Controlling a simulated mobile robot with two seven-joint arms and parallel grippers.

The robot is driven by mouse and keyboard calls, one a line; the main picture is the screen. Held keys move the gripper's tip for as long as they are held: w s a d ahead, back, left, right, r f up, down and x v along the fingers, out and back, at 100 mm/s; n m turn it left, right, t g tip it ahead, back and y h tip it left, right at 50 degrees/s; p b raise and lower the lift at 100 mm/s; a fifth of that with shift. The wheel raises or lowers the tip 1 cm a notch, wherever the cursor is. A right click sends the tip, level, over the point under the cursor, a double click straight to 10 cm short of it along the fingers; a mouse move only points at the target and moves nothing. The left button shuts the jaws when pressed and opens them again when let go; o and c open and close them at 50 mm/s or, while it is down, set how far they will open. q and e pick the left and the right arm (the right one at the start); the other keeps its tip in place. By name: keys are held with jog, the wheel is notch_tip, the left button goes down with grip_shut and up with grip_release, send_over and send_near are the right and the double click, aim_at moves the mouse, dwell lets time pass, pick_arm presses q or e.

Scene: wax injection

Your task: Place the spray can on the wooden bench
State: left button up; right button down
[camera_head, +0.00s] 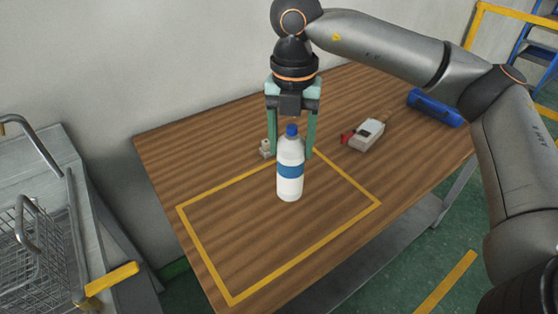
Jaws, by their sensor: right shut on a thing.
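The spray can (289,185) is a white, bottle-shaped container with a blue cap and a blue band. It is upright over the yellow-taped rectangle on the wooden bench (245,245). My right gripper (292,150) points down from above and is shut on the spray can, its green fingers on either side of the upper part. The base of the can appears at or just above the bench top; I cannot tell if it touches. My left gripper is not in view.
A small pale fitting (266,149) is just behind the can. A grey handheld device with a red part (367,135) and a blue cylinder (435,107) lie on the bench to the right. A wire basket (30,255) is at the left. The front of the taped rectangle is clear.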

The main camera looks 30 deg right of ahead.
jog(key=shift+w+a+f, duration=0.2)
jog(key=shift+w+f, duration=0.2)
jog(key=shift+f, duration=0.1)
jog(key=shift+w+a+f, duration=0.2)
jog(key=shift+w+f, duration=0.15)
jog(key=shift+f, duration=0.1)
jog(key=shift+w+a+f, duration=0.1)
jog(key=shift+w+f, duration=0.05)
jog(key=shift+f, duration=0.05)
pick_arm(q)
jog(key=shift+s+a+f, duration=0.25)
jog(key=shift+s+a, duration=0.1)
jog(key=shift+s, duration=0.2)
pick_arm(e)
jog(key=f, duration=0.4)
jog(key=shift+w+a, duration=0.15)
jog(key=shift+w, duration=0.15)
